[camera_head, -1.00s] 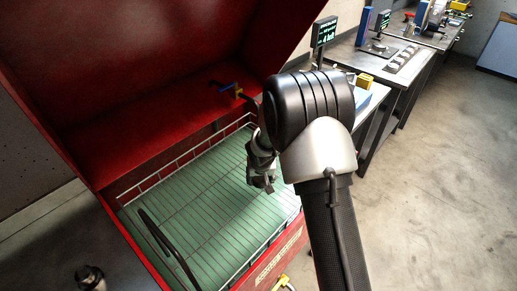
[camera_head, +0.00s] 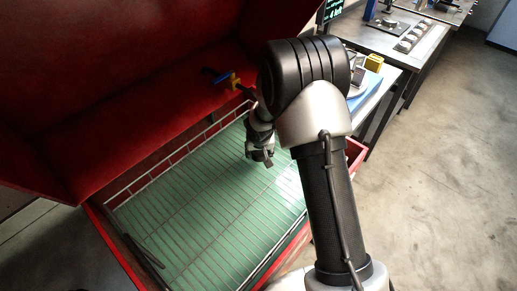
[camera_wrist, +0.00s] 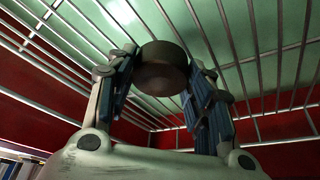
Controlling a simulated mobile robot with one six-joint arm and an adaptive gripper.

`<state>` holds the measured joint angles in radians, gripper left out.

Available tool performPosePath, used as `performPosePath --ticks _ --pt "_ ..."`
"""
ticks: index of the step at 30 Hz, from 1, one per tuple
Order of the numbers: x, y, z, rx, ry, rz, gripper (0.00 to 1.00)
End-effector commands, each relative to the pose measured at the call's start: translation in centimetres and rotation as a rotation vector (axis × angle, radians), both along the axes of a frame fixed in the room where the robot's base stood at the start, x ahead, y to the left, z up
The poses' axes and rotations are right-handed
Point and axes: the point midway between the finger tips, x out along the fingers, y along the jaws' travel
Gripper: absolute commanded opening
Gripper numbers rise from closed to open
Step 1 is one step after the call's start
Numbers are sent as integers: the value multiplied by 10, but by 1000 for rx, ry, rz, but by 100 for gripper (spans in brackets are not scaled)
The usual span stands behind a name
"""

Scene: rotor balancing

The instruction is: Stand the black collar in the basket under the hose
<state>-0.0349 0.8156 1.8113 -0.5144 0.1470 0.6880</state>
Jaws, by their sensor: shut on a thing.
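The black collar (camera_wrist: 162,70) shows in the wrist view as a short dark cylinder between the fingers of my gripper (camera_wrist: 160,84). My gripper is shut on it. In the head view my gripper (camera_head: 262,158) is over the right back part of the wire basket (camera_head: 190,200); the collar cannot be made out there. The basket's wires (camera_wrist: 240,35) lie beyond the collar in the wrist view; I cannot tell whether they touch. The hose (camera_head: 240,88) is a dark piece with a blue and yellow valve on the red back wall, partly hidden by my arm.
The basket sits in a red washer with a raised red lid (camera_head: 120,80) and green liquid or floor below. A black bar (camera_head: 145,250) lies at the basket's left front. Benches with instruments (camera_head: 400,45) stand at the back right.

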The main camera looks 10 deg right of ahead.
Motion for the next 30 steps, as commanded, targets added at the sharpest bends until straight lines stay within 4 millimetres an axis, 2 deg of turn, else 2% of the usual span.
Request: performPosePath --ticks 8,9,17,26,30 --pt "0 0 -1 -1 -1 1 0" --pt "-1 0 -1 -1 1 1 49" --pt "0 0 0 0 1 1 67" --pt "0 0 0 0 1 1 68" --pt "-1 1 7 -1 -1 1 68"
